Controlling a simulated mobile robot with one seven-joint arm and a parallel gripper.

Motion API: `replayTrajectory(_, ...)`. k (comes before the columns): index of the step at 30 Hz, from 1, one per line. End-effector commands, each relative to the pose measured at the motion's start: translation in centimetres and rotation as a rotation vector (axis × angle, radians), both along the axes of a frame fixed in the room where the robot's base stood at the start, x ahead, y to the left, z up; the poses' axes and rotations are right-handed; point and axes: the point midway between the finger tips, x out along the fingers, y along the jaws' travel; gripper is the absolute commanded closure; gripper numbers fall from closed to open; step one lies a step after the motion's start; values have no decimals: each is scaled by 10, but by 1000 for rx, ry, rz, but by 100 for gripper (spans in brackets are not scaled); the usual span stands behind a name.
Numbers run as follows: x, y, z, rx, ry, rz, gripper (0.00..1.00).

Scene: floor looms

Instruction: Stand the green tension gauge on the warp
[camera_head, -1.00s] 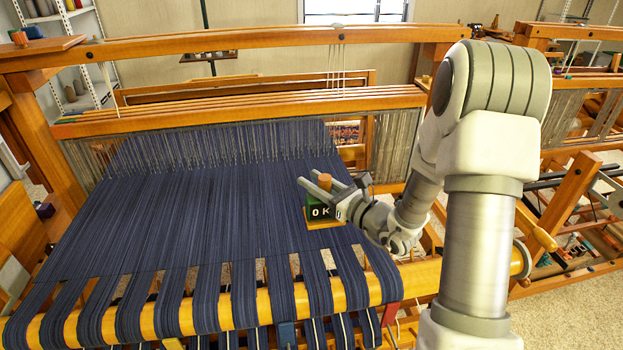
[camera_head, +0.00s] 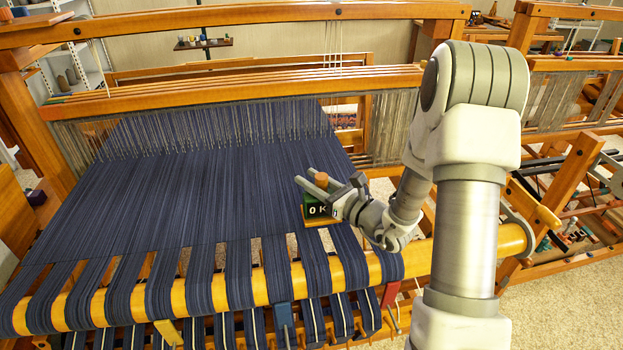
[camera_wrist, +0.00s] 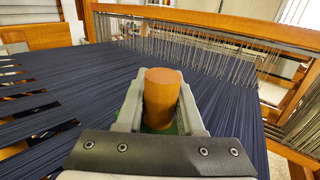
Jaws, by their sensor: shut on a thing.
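The green tension gauge (camera_head: 314,209) is a green block with "OK" on its front, a wooden base and an orange-brown knob. My gripper (camera_head: 310,181) is shut on its knob (camera_wrist: 160,95), which shows between the two fingers in the wrist view. The gauge is upright over the right part of the dark blue warp (camera_head: 200,190). I cannot tell whether its base touches the threads. The gauge's lower part is hidden in the wrist view.
The yellow front beam (camera_head: 135,300) runs below the warp, with gaps between the thread bundles. Heddles (camera_head: 215,120) and a wooden loom frame (camera_head: 240,88) stand behind. Free warp lies to the left of the gauge.

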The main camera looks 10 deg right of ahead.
Motion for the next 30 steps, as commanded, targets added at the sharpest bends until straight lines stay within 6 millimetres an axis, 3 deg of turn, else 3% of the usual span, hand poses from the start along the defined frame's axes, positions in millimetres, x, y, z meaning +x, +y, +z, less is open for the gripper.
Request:
replayTrajectory(19, 0, 0, -10, 1, -1, 0, 100)
replayTrajectory(20, 0, 0, -9, 1, -1, 0, 58)
replayTrajectory(21, 0, 0, -9, 1, -1, 0, 51)
replayTrajectory(25, 0, 0, -9, 1, -1, 0, 29)
replayTrajectory(30, 0, 0, -9, 0, 0, 0, 29)
